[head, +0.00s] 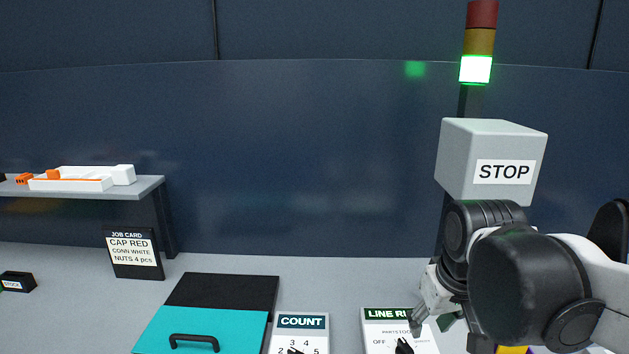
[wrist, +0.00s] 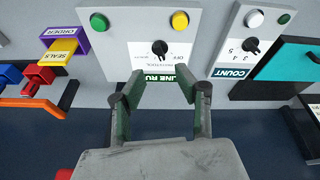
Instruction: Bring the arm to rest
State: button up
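My gripper (head: 432,322) is in front of the stop box at the right in the head view, pointing down above the LINE RUN panel (head: 385,335). In the wrist view my gripper (wrist: 159,88) has its two fingers spread apart with nothing between them. Part of the panel's label is hidden by the fingers. I cannot tell whether a fingertip touches the panel.
The COUNT panel (head: 301,322) and a teal lid with a black handle (head: 215,325) stand to the left. A STOP box (head: 490,150) is behind my arm, under a lit green lamp (head: 476,69). A job card (head: 133,253) and a shelf (head: 150,187) are farther left.

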jog(key=s+f+m+t, duration=0.1)
jog(key=s+t, duration=0.2)
jog(key=s, duration=0.4)
jog(key=shift+f+m+t, duration=0.2)
jog(key=shift+m+t, duration=0.1)
jog(key=shift+m, duration=0.1)
jog(key=shift+s, duration=0.1)
dwell(1.6)
